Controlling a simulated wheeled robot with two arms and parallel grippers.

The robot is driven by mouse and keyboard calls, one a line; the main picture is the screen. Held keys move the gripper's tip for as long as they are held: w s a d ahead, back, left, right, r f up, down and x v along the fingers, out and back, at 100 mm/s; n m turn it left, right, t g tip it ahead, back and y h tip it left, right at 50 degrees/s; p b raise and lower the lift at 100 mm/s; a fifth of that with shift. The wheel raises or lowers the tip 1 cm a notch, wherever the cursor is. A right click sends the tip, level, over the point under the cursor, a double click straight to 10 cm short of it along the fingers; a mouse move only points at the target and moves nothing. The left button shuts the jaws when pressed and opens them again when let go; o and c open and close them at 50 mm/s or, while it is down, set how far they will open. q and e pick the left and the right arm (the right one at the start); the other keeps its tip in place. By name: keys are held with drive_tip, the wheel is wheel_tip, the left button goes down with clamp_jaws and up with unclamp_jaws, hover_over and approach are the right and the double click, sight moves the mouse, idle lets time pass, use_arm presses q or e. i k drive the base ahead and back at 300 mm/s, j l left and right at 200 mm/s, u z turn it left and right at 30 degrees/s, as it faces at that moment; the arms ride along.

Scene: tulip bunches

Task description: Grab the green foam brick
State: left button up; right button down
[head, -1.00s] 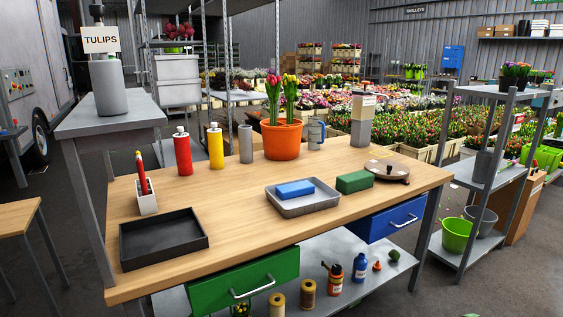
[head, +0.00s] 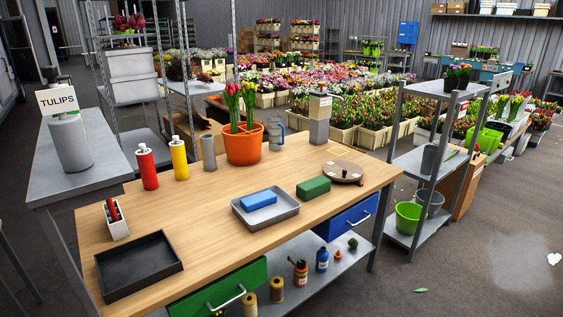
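The green foam brick (head: 313,188) lies flat on the wooden table (head: 205,222), right of a grey tray (head: 290,211) and apart from it. A blue brick (head: 258,201) lies inside that tray. A round brown turntable-like disc (head: 341,172) sits just behind and to the right of the green brick. Neither of my grippers shows in the head view.
An orange pot of tulips (head: 243,148) and several bottles stand along the table's back. A black tray (head: 138,265) lies at the front left. The green drawer (head: 222,288) and blue drawer (head: 347,217) stick out below the tabletop. A grey shelf (head: 433,160) stands to the right.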

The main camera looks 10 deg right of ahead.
sight(307, 190)
drive_tip(key=i+l+u, duration=0.2)
drive_tip(key=i+l, duration=0.2)
drive_tip(key=l, duration=0.25)
drive_tip(key=i+l+u, duration=0.2)
drive_tip(key=i+l, duration=0.15)
drive_tip(key=l, duration=0.35)
drive_tip(key=i+l, duration=0.2)
drive_tip(key=l, duration=0.15)
drive_tip(key=i+l+u, duration=0.15)
drive_tip(key=l, duration=0.2)
